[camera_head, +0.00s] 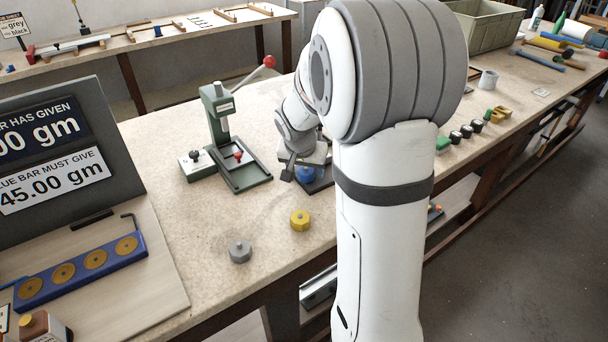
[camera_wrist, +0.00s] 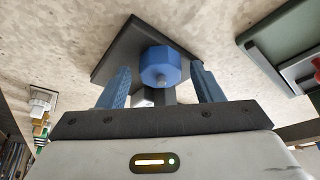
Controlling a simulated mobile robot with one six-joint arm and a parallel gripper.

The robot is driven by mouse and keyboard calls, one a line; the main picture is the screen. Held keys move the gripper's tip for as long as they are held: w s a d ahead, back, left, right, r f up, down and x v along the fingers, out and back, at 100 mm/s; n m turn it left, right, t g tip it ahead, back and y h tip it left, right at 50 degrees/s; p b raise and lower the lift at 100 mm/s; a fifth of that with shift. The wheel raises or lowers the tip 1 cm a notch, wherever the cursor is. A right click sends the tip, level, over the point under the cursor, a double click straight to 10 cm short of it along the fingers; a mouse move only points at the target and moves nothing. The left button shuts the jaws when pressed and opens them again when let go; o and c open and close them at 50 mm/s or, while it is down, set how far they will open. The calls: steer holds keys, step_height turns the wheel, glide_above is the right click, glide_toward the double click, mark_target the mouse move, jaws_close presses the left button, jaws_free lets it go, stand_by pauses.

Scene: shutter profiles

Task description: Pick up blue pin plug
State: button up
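The blue pin plug (camera_wrist: 160,66) is an eight-sided block with a small round nub. It appears over a dark square plate (camera_wrist: 118,48) in the wrist view. In the head view the blue plug (camera_head: 306,174) shows in part beside my gripper (camera_head: 297,168), with my arm hiding some of the area. In the wrist view my gripper (camera_wrist: 161,80) has its two blue fingers spread, one on each side of the plug. Small gaps show between the fingers and the plug, so it does not look gripped.
A green hand press (camera_head: 217,115) with a red-knobbed lever stands just left of my gripper. A yellow plug (camera_head: 300,220) and a grey plug (camera_head: 239,251) stand nearer the front edge. A blue bar with brass discs (camera_head: 82,270) lies by the sign board (camera_head: 50,150).

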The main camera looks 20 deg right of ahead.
steer(key=c, duration=1)
steer(key=shift+r, duration=0.15)
